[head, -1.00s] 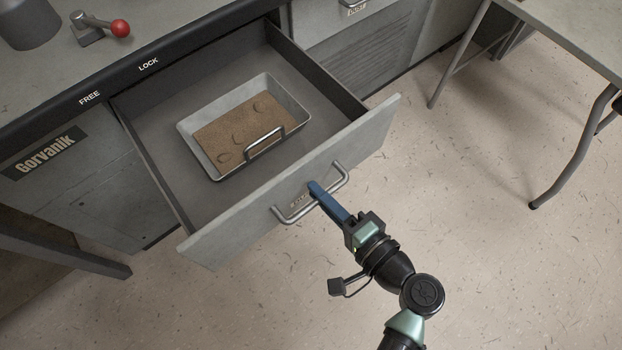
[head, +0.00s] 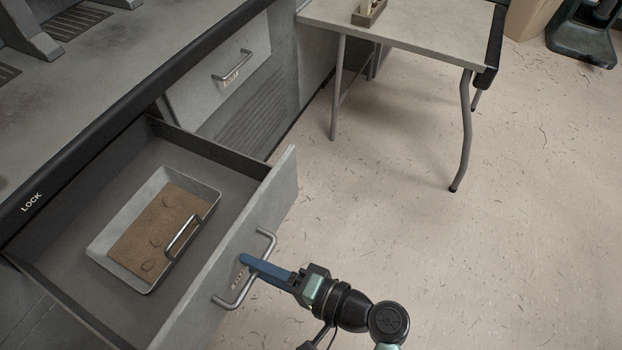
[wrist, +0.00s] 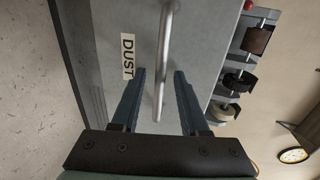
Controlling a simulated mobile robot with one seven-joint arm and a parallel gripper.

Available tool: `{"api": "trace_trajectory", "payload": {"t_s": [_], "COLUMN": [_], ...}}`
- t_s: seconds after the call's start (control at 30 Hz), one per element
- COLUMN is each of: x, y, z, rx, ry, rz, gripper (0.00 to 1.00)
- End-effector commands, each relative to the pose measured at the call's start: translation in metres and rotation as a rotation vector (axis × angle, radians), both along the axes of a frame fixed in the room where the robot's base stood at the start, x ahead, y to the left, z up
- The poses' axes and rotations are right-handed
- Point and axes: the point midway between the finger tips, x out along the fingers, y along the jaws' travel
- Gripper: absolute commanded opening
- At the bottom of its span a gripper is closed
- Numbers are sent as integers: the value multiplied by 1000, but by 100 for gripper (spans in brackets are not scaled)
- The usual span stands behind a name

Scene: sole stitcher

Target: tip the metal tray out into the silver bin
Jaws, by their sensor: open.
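The metal tray (head: 103,246) lies in the pulled-out drawer (head: 58,213). It is shallow, with a wire handle (head: 183,238) at its front end, and brown dust with a few dark curved marks covers its floor. My gripper (head: 243,260) is at the drawer front, by the drawer's bar handle (head: 268,246). In the wrist view my gripper (wrist: 160,74) is open, with one blue finger on each side of the bar handle (wrist: 165,40). A "DUST" label (wrist: 128,56) is beside it. I see no silver bin in either view.
A side table (head: 410,35) with a small wooden box (head: 369,14) stands beyond the drawer. A beige container (head: 533,18) and a dark green base (head: 582,45) are at the top right. The floor right of the drawer is clear.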

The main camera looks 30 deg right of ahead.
Motion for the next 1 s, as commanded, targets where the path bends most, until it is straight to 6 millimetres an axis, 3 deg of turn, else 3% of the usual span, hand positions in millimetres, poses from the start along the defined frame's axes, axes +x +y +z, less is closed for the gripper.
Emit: {"api": "trace_trajectory", "payload": {"t_s": [0.53,0.73,1.0], "x": [-84,-97,-99], "y": [-61,-70,-71], "z": [23,26,25], "rx": [0,0,0], "ry": [0,0,0], "rz": [-3,0,-1], "gripper": [44,44,44]}}
